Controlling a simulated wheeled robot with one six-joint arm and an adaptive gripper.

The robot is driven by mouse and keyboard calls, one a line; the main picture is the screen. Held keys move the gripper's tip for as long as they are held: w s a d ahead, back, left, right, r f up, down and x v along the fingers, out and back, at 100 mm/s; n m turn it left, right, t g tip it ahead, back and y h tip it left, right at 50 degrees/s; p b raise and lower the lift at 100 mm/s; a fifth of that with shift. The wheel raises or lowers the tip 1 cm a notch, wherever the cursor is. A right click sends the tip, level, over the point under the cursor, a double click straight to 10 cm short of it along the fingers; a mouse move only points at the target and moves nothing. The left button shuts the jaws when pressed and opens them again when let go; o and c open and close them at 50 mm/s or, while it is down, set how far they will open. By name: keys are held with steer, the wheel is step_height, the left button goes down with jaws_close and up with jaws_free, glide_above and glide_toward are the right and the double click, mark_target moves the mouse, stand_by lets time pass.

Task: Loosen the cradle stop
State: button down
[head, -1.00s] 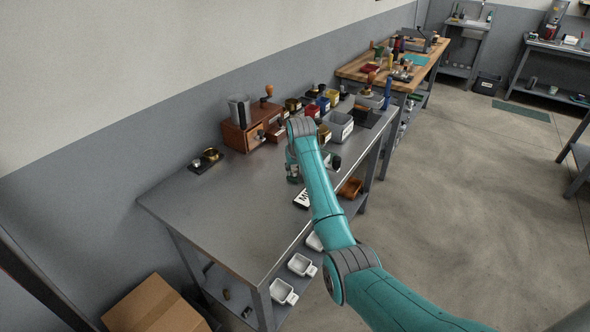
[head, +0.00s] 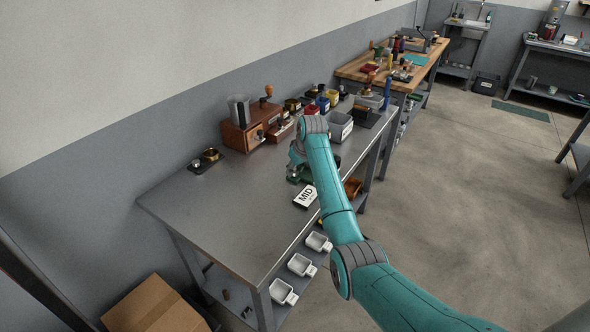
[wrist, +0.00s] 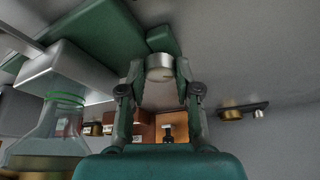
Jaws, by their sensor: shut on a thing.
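In the wrist view my gripper (wrist: 160,72) has its two fingers on either side of a short silver round knob (wrist: 160,64), shut on it. The knob, which looks like the cradle stop, sits against a dark green body (wrist: 162,40). A larger green part (wrist: 95,32) lies to its left. In the head view the green device (head: 306,173) stands on the grey bench behind my arm and is mostly hidden. My gripper there is largely covered by my own wrist, so the knob does not show.
A clear glass vessel (wrist: 50,130) and a pale grey block (wrist: 65,75) are close on the left in the wrist view. A "MID" card (head: 305,196) lies near the bench's front edge. A wooden drawer box (head: 240,138) stands behind. The bench's left half (head: 215,215) is mostly bare.

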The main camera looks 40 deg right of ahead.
steer(key=c, duration=0.8)
jaws_free()
steer(key=v, duration=1.2)
steer(key=shift+f, duration=0.15)
